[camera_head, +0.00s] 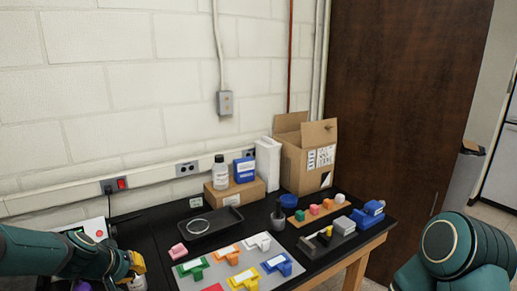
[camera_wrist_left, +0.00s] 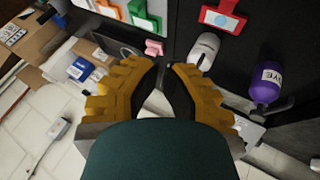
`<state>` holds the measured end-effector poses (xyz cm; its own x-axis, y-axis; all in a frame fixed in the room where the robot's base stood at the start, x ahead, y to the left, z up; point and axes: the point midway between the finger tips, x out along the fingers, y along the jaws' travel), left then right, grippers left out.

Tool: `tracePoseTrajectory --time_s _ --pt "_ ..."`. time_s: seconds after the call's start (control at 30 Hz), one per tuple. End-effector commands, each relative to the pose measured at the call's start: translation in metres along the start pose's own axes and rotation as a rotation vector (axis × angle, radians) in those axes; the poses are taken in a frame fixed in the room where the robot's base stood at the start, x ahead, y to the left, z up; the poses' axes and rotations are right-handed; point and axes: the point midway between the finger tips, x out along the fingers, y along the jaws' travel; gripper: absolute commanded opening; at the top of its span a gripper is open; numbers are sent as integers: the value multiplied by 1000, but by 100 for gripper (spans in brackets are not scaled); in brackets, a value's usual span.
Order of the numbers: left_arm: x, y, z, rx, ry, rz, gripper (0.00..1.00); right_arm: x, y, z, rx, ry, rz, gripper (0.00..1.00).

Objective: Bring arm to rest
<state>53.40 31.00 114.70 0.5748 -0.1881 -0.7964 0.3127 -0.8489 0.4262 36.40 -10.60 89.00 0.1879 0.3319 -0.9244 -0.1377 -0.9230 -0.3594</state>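My left arm comes in from the left in the head view, and its gripper (camera_head: 132,266) is over the left end of the black table (camera_head: 130,232). In the left wrist view the yellow fingers of the left gripper (camera_wrist_left: 163,68) stand apart with an empty gap between them. A pink block (camera_wrist_left: 154,47) and a white rounded object (camera_wrist_left: 204,50) lie beyond the fingertips, apart from them. Part of my right arm (camera_head: 452,247) shows at the lower right of the head view; its gripper is out of view.
The black tray (camera_head: 215,235), coloured T-shaped pieces (camera_head: 190,267) and a cardboard box (camera_head: 306,160) are on the table. The left wrist view shows a purple bottle (camera_wrist_left: 267,84) right of the fingers. A brown wooden panel (camera_head: 400,100) stands behind the table's right end.

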Motion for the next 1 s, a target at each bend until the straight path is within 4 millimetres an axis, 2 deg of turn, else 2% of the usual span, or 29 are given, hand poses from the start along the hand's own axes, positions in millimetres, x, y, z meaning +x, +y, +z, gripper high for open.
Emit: tracePoseTrajectory --time_s 0.03,0.17,0.27,0.4,0.6,0.8,1.0 --pt "19 -2 20 13 -39 -24 0 0 0 0 0 0 0 47" --pt "56 -7 63 46 -108 -78 0 0 0 0 0 0 0 47" --pt "84 -9 103 78 -164 -109 0 0 0 0 -1 1 0 47" --pt "118 -11 174 133 -253 -128 0 0 0 0 -1 0 0 47" --pt "143 -4 269 188 -360 -89 0 0 0 0 0 0 0 47" --pt "145 11 348 204 -452 -5 0 0 0 0 0 0 0 47" --pt "179 -7 361 207 -444 -13 0 40 14 8 -2 -9 4 47"
